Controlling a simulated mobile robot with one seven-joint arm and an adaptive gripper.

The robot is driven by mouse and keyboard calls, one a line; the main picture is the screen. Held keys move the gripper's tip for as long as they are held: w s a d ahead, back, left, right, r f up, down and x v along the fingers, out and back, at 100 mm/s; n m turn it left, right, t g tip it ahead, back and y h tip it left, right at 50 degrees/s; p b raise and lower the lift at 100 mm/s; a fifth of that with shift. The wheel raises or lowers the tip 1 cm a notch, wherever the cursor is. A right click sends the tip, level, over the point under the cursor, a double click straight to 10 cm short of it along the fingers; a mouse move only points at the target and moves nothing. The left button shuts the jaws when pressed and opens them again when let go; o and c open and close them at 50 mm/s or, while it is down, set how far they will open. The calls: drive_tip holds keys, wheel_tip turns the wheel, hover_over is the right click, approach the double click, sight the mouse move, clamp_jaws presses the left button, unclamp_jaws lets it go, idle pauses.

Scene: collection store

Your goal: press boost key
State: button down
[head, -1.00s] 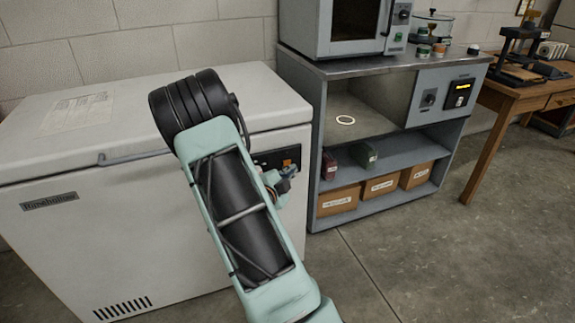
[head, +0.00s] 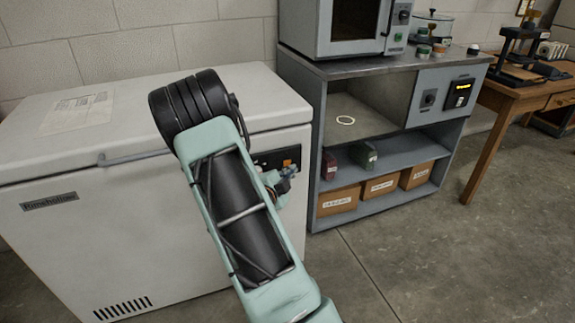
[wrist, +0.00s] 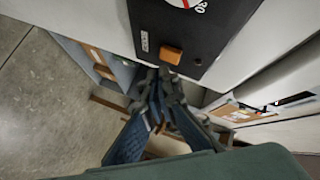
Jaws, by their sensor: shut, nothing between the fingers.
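An orange key (wrist: 171,54) sits on a black control panel (wrist: 205,25) on the front of the white chest freezer. A small white label (wrist: 145,41) is beside it; I cannot read it. My gripper (wrist: 160,76) is shut and empty, its tips just below the key in the wrist view. I cannot tell whether they touch it. In the head view the panel (head: 262,161) shows at the freezer's right end, partly hidden behind my arm. My gripper (head: 288,172) is small there, close to the panel.
The freezer (head: 60,245) has a handle along its lid. To its right stands a grey cabinet (head: 350,72) with a microwave oven (head: 345,28) on top and cardboard boxes (head: 380,187) below. A wooden table (head: 515,98) is further right. The concrete floor (head: 420,265) in front is clear.

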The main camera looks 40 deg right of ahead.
drive_tip(key=shift+w, duration=0.15)
drive_tip(key=shift+w+d+b, duration=0.1)
drive_tip(key=shift+w+b, duration=0.2)
drive_tip(key=shift+w+d, duration=0.1)
drive_tip(key=shift+w, duration=0.35)
idle(0.6)
drive_tip(key=shift+s+b, duration=0.15)
drive_tip(key=shift+b, duration=0.15)
drive_tip(key=shift+s+a, duration=0.2)
drive_tip(key=shift+s, duration=0.55)
drive_tip(key=shift+s+a+b, duration=0.2)
drive_tip(key=shift+s+b, duration=0.1)
drive_tip(key=shift+s, duration=0.5)
drive_tip(key=shift+s+a+b, duration=0.2)
drive_tip(key=shift+s+b, duration=0.15)
drive_tip(key=shift+s, duration=0.45)
drive_tip(key=shift+s+a+b, duration=0.2)
drive_tip(key=shift+s+b, duration=0.1)
drive_tip(key=shift+s, duration=0.5)
